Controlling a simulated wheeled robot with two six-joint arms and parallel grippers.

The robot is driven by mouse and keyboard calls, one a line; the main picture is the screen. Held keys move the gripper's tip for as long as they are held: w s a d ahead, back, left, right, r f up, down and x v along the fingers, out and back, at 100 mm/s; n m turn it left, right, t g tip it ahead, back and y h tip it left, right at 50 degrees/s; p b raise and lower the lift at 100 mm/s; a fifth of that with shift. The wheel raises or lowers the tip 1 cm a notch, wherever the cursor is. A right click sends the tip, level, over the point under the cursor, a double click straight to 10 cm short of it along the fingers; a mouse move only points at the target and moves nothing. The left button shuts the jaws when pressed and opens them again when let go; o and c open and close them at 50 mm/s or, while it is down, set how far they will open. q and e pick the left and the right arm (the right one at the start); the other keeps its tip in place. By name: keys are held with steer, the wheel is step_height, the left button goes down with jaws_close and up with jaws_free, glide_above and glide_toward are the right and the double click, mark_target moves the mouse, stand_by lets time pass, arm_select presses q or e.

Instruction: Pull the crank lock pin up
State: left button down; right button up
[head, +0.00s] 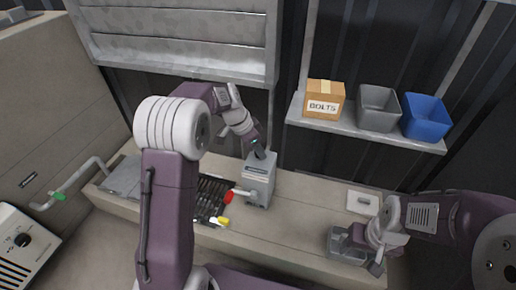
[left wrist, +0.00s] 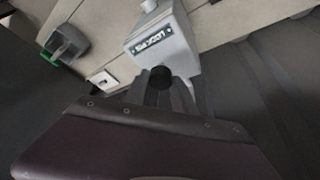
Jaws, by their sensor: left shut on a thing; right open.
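The grey crank housing (head: 259,182) stands on the bench, with a short light crank arm and a red knob (head: 229,197) on its left side. My left gripper (head: 258,152) is at the top of the housing. In the left wrist view, its fingers (left wrist: 163,88) are shut on the black knob of the lock pin (left wrist: 161,76), beside the housing's labelled face (left wrist: 152,45). The pin's shaft is hidden, so I cannot tell how high it sits. My right gripper (head: 376,254) is open, over the right part of the bench by a grey bin.
A shelf (head: 370,135) above the bench holds a BOLTS box (head: 324,100), a grey bin (head: 378,107) and a blue bin (head: 425,116). A dark grate (head: 209,198) and a yellow piece (head: 220,221) lie left of the housing. A white switch plate (head: 362,202) is at right.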

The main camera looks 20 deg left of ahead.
arm_select(q)
steer(key=c, duration=1)
jaws_free()
steer(key=shift+r, duration=0.1)
steer(key=shift+c, duration=0.2)
steer(key=p+v, duration=0.6)
steer(key=v, duration=0.3)
